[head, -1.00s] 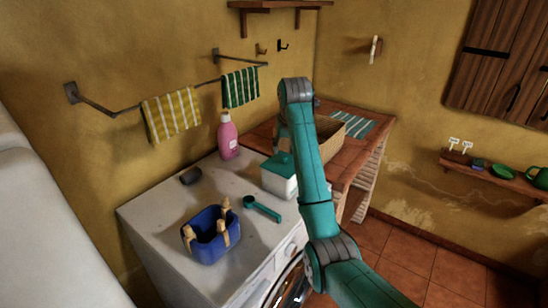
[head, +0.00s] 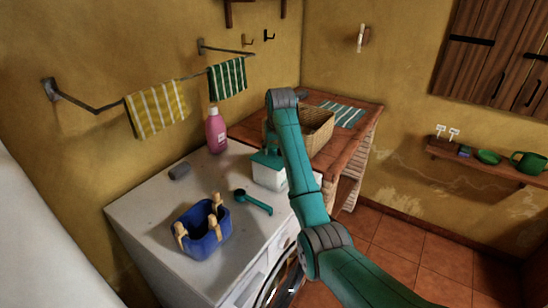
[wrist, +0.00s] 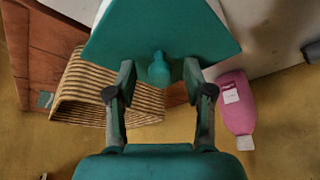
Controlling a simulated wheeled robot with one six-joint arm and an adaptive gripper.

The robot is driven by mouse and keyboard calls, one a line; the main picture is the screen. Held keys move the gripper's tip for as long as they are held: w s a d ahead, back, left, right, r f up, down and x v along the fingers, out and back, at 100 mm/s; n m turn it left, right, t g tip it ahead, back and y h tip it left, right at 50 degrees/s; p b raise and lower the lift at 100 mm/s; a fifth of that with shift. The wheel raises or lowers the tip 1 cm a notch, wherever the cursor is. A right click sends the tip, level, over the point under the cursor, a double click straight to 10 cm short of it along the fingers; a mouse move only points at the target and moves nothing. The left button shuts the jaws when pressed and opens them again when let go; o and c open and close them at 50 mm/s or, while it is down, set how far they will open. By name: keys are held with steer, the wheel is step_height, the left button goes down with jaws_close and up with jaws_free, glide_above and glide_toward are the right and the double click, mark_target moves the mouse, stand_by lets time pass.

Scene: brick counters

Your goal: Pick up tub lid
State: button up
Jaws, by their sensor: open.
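The tub lid (head: 265,159) is teal and sits on a white tub (head: 270,178) at the right end of the white washing machine's top. In the wrist view the lid (wrist: 160,30) fills the upper middle, with its round knob (wrist: 158,68) pointing toward the camera. My gripper (wrist: 160,76) is open, with one finger on each side of the knob and a gap on both sides. In the head view the gripper is mostly hidden behind my arm, just above the lid.
A blue caddy (head: 203,243) with wooden pegs, a teal scoop (head: 255,203) and a grey item (head: 180,171) share the washing machine top (head: 150,215). A pink bottle (head: 216,135) stands behind the tub. A wicker basket (head: 318,135) stands close by on the brick counter (head: 345,150).

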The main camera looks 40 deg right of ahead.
steer(key=shift+w+d+f, duration=0.1)
steer(key=shift+w+f, duration=0.05)
steer(key=shift+f, duration=0.25)
jaws_close()
steer(key=shift+r, duration=0.1)
